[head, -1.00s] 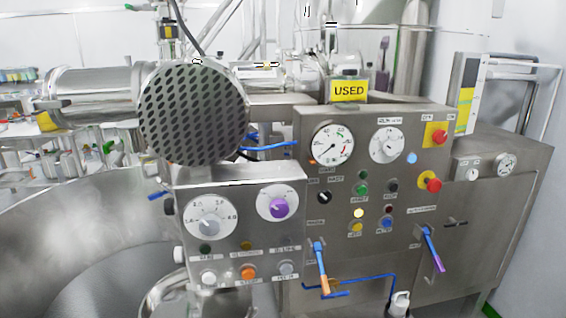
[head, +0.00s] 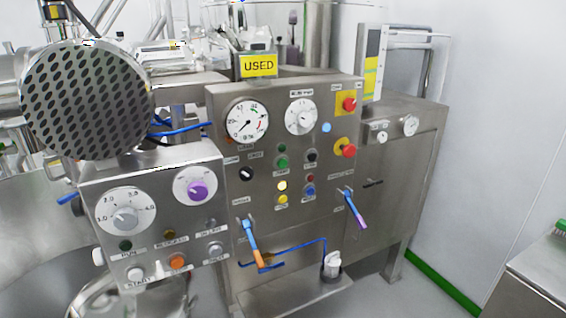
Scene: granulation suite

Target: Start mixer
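The mixer's control panel is a steel box (head: 150,240) at the lower left. It carries a white dial (head: 126,211) with a grey knob and a second dial with a purple knob (head: 197,187). A row of dark indicators sits below the dials, one labelled RUN (head: 125,245). Under them are a whitish button marked START (head: 136,273), an orange button (head: 177,261) and a grey button (head: 215,249). Neither of my grippers is in view.
A larger steel cabinet (head: 325,200) with gauges, red emergency buttons (head: 349,104) and two coloured levers (head: 252,245) stands right of the box. Floor is open at the right, before a steel bench (head: 535,280).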

